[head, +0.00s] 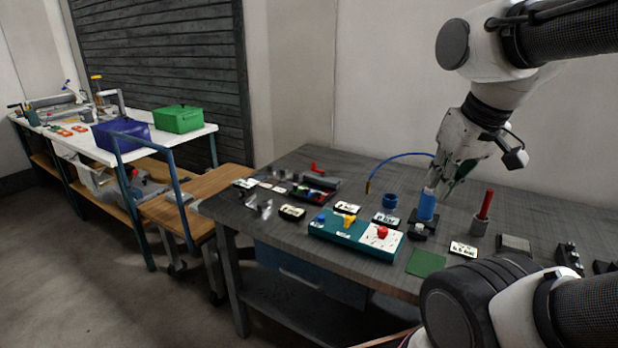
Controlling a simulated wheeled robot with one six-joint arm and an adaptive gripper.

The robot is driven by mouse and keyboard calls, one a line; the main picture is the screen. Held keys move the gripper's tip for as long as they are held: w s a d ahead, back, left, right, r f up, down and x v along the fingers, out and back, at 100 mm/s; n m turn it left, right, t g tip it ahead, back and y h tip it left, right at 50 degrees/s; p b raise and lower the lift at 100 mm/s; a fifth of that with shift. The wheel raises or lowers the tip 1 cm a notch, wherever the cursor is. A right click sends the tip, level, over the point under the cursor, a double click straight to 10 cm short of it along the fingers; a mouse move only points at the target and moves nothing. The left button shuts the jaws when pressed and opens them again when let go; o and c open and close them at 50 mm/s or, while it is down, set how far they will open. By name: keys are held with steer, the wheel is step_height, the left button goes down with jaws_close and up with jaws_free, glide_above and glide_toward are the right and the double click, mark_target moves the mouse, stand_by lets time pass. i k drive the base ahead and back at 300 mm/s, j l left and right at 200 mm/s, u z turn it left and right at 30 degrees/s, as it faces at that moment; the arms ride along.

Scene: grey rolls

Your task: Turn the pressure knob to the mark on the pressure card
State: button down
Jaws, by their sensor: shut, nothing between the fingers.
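A teal control box (338,238) lies on the dark workbench, with a blue knob (320,218), a yellow knob (348,221) and a red knob (382,232). The red knob sits on a white dial plate (370,241) with small marks. I cannot tell from the lettering which knob is for pressure. Small cards stand behind the box, one (346,208) and another (385,219); a further card (463,249) lies to the right. Their print is too small to read. My gripper (439,186) is shut and empty, right of and behind the box, above a blue cylinder; its fingertips are partly unclear.
The blue cylinder (427,207) stands close under my gripper. A red-handled tool (486,205) stands upright in a grey holder to its right. A blue ring (390,201) and a green pad (426,263) are nearby. A blue hose (391,159) arches behind.

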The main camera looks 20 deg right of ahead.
mark_target(382, 230)
steer(key=j+z, duration=0.35)
steer(key=i+j+z, duration=0.1)
steer(key=j+z, duration=0.6)
steer(key=l, duration=0.1)
